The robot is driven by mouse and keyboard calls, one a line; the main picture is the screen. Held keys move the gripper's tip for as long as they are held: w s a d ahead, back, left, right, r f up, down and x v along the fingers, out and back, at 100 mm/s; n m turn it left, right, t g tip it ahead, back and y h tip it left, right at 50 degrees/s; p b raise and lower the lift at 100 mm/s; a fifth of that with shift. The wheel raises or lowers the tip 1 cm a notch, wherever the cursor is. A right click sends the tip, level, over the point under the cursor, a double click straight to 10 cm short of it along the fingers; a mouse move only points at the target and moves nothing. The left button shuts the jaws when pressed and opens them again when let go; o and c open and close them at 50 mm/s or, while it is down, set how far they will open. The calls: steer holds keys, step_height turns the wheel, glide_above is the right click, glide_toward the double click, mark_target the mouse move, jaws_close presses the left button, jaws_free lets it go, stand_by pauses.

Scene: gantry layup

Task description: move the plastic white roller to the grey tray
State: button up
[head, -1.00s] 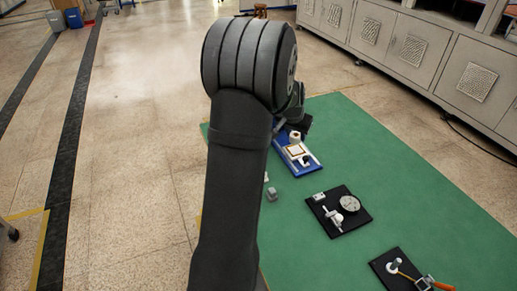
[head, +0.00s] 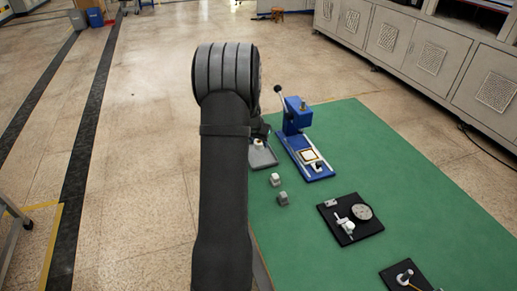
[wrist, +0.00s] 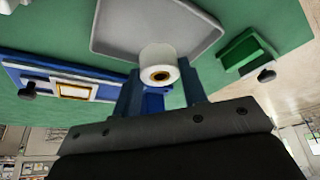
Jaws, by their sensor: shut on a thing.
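The plastic white roller (wrist: 160,66) is a short white cylinder with a brown-ringed hole in its end. My gripper (wrist: 161,77) has its two blue fingers on either side of the roller, shut on it. The grey tray (wrist: 115,38) is shallow with a raised rim, and the roller appears in front of its floor in the wrist view. In the head view the grey tray (head: 267,161) is left of the blue press, with the roller (head: 258,142) over it. I cannot tell whether the roller touches the tray. My arm hides part of the tray there.
A blue press (head: 296,122) with a lever stands right of the tray. Two small light blocks (head: 275,180) (head: 283,198) lie nearer on the green mat (head: 370,150). Black fixture plates (head: 350,220) lie at right. A green container (wrist: 243,57) shows in the wrist view.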

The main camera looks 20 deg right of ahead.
steer(key=shift+f, duration=2.05)
steer(key=shift+f, duration=0.1)
steer(key=o, duration=1)
steer(key=shift+c, duration=0.2)
steer(key=v, duration=1.2)
